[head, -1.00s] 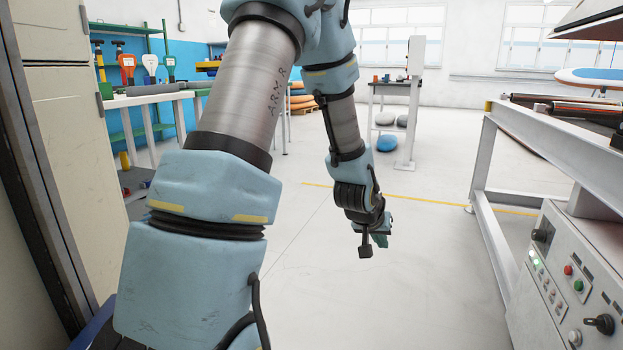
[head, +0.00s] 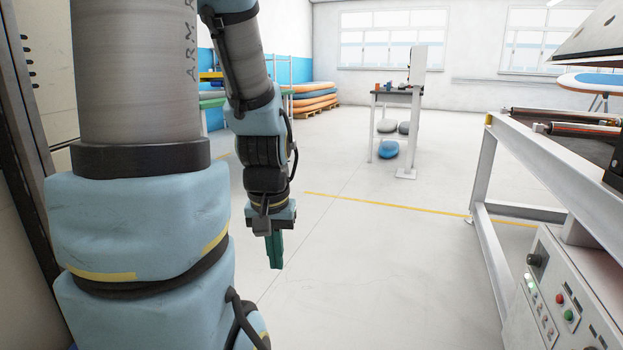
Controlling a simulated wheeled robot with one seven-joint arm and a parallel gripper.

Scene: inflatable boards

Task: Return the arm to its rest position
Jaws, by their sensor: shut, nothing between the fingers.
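My gripper (head: 274,250) hangs at the end of my arm, left of the middle of the head view, with its green fingers pointing down. The fingers are together and hold nothing. It is over open floor and touches nothing that I can see. My arm is bent, its upper link rising out of the top of the view and its forearm coming back down.
A white machine frame (head: 483,165) with a control box (head: 560,290) stands on the right. A small table (head: 392,97) and stacked boards (head: 314,98) are farther back. A cabinet (head: 50,90) edges the left. The middle floor (head: 390,260) is clear.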

